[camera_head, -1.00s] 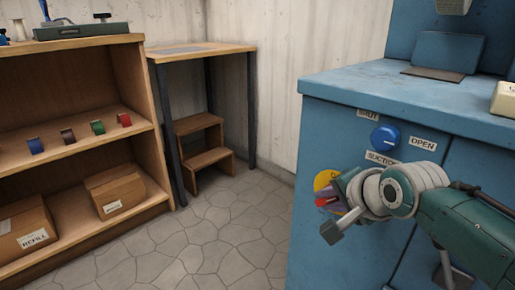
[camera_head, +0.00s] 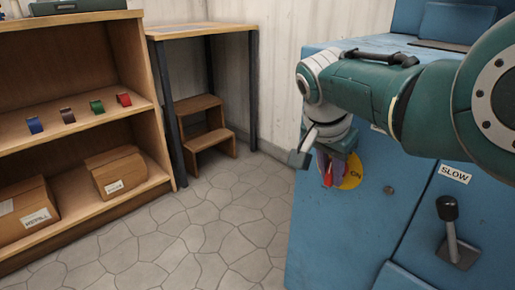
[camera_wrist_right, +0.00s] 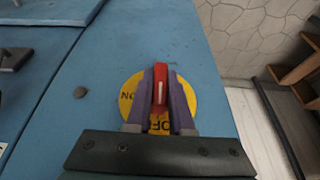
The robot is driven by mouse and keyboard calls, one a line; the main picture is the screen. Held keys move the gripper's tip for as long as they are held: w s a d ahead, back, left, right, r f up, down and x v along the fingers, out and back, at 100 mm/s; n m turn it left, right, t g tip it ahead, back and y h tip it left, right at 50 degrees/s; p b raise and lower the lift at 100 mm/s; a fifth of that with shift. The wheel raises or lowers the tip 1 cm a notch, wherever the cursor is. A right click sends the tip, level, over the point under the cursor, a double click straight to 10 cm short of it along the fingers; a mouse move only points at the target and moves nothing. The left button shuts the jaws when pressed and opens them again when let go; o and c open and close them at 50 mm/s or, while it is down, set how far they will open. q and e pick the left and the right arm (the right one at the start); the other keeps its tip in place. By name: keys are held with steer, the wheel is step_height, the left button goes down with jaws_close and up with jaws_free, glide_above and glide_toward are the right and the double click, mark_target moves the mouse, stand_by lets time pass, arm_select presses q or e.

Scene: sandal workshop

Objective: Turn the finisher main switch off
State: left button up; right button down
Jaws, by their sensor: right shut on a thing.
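The finisher (camera_head: 345,235) is a blue metal cabinet at the right of the head view. On its front is the main switch, a yellow disc (camera_head: 352,171) with a red handle (camera_wrist_right: 161,82) that bears a white line. ON shows at the disc's left in the right wrist view, and OFF shows nearer the gripper's palm. My right gripper (camera_head: 328,168) is shut on the red handle, its purple fingers (camera_wrist_right: 160,100) on both sides. In the head view the gripper hides part of the disc. My left gripper is not in view.
A black-knobbed lever (camera_head: 449,225) sticks out below a SLOW label (camera_head: 455,174) on the cabinet front. My right arm covers the cabinet's upper front. A wooden shelf (camera_head: 75,150) stands at the left, with a table (camera_head: 200,30) and step stool (camera_head: 208,140) beside it. The floor between is clear.

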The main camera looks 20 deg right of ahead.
steer(key=shift+f, duration=0.15)
steer(key=shift+s, duration=0.1)
stand_by(0.3)
steer(key=c, duration=0.8)
jaws_free()
steer(key=shift+d, duration=0.1)
steer(key=p+v, duration=0.7)
steer(key=v, duration=0.3)
steer(key=shift+w, duration=0.3)
steer(key=shift+p, duration=0.3)
